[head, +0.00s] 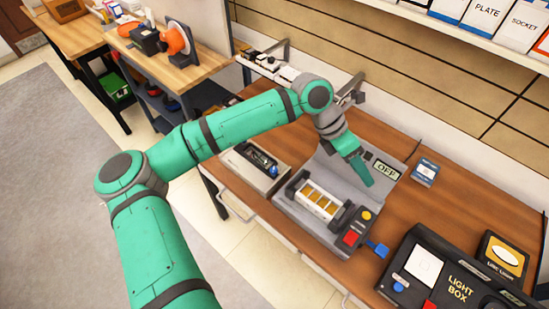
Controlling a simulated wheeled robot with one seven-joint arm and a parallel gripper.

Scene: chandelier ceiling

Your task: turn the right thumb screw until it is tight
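A grey machine (288,207) stands on the wooden bench, with a panel reading "OFF" (386,170) at its back. In its middle is a white block with yellow-orange slots (319,201), between dark end pieces. I cannot make out a thumb screw clearly. A blue knob-like part (377,248) sticks out at the machine's front right, beside red and yellow buttons; I cannot tell if it is the screw. My gripper (368,183) points down over the machine's back right, behind the white block and apart from the blue part. Its fingers are too small to tell open from shut.
A black light box (445,275) stands close to the machine's right. A tray with a dark tool (256,165) lies to its left. A small blue-and-white box (425,172) sits behind on the right. Bare bench lies between that box and the light box.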

